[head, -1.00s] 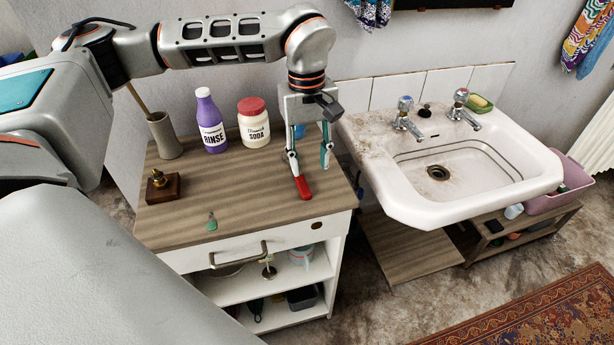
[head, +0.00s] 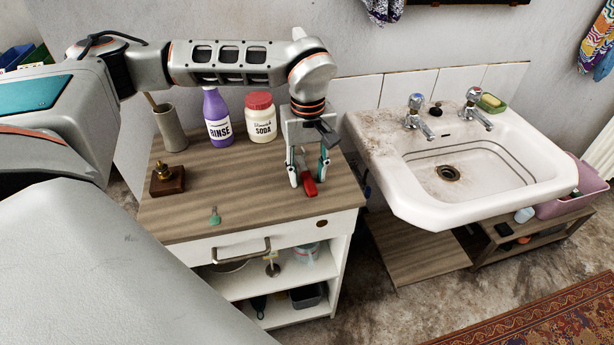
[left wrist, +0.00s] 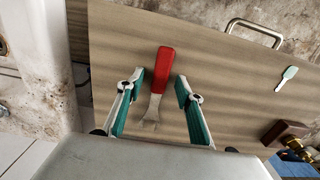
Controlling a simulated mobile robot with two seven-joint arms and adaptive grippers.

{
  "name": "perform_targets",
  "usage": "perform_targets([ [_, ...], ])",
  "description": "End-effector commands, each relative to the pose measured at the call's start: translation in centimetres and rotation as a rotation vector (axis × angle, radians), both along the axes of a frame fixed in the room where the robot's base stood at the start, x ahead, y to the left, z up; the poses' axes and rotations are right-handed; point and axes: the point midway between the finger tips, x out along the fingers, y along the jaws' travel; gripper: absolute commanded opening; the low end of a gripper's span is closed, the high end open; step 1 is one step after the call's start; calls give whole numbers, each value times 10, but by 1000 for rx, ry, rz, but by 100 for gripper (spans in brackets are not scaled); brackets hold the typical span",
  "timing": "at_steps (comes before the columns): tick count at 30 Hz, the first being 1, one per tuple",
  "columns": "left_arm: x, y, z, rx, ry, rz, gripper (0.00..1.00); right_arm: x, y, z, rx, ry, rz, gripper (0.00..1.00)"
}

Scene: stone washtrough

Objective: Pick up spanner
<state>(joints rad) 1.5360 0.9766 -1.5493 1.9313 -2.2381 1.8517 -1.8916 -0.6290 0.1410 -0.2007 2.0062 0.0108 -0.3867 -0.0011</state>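The spanner has a red handle and a grey metal open-jaw head. It lies on the wooden top of the cabinet, near its right side; its red handle (head: 310,188) shows below my left gripper in the head view. In the left wrist view the spanner (left wrist: 162,68) lies between the two teal-padded fingers, handle pointing away. My left gripper (head: 308,173) is open, pointing down with a finger on each side of the spanner. Its fingers (left wrist: 157,88) show a gap to the spanner on both sides. My right gripper is not in view.
On the cabinet top (head: 240,190) stand a purple rinse bottle (head: 217,118), a soda jar (head: 261,118), a grey holder (head: 171,128) and a brass-knobbed wooden block (head: 167,180). A small green item (head: 215,216) lies near the front edge. A sink (head: 400,190) stands right.

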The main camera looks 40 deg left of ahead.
Motion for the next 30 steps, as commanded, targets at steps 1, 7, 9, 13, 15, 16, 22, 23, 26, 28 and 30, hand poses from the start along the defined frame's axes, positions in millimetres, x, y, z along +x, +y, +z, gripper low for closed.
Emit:
perform_targets([
  [1,0,0,1,0,-1,0,36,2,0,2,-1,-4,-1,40],
  [7,0,0,1,0,-1,0,0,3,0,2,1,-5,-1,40],
  [9,0,0,1,0,-1,0,0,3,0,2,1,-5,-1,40],
  [13,0,0,1,0,-1,0,0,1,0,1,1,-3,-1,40],
  [15,0,0,1,0,-1,0,0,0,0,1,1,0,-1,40],
  [16,0,0,1,0,-1,0,0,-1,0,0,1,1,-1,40],
  [22,1,0,10,0,-4,1,0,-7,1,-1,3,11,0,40],
  [23,1,0,13,0,-4,1,0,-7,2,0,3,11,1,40],
  [26,1,0,26,0,-6,1,0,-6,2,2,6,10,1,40],
  [28,1,0,39,0,-6,1,0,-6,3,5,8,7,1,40],
  [30,2,0,55,0,-9,0,0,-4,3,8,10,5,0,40],
])
